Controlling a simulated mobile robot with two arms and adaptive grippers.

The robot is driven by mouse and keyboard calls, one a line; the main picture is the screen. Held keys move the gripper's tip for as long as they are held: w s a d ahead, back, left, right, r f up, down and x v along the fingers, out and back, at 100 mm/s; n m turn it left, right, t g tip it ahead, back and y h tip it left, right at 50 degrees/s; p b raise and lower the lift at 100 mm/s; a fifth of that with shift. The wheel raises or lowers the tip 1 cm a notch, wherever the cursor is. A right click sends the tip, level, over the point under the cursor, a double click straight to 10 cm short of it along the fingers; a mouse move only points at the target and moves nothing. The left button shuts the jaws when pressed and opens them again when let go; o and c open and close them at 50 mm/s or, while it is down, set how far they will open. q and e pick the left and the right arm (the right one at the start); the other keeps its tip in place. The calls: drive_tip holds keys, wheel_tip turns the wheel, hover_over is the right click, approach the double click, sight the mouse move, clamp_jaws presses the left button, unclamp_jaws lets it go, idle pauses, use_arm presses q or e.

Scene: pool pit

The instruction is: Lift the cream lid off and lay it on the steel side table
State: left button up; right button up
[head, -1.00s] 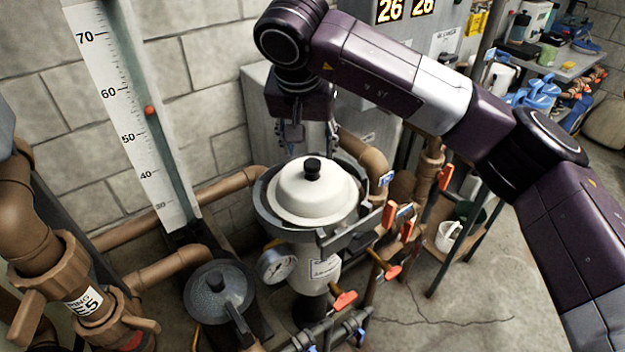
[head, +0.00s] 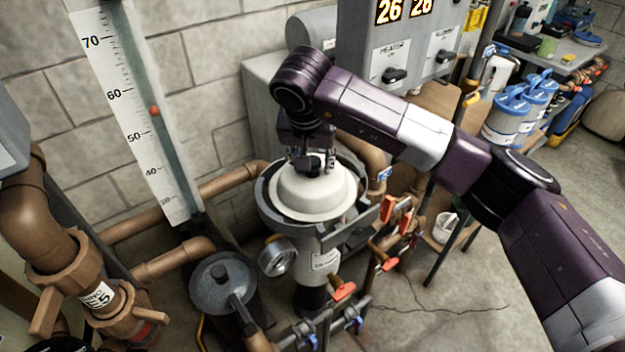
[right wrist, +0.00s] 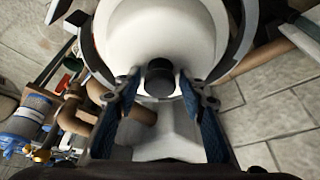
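The cream lid (head: 312,192) sits level on the round grey housing (head: 268,215) in the middle of the head view. Its black knob (right wrist: 160,78) shows clearly in the right wrist view and is mostly covered by my gripper in the head view. My right gripper (head: 318,165) is at the top of the lid. In the right wrist view (right wrist: 160,82) its two blue-padded fingers stand on either side of the knob, with a gap at each side. My left gripper is not in view. I cannot clearly make out a steel side table.
A pressure gauge (head: 278,256) and orange-handled valves (head: 342,290) crowd the housing's front. A dark strainer lid (head: 222,284) stands at lower left. Brown pipes run behind. A cluttered grey shelf (head: 575,62) is at upper right. Bare floor (head: 470,290) lies at lower right.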

clamp_jaws()
drive_tip(key=shift+r, duration=0.1)
idle(0.3)
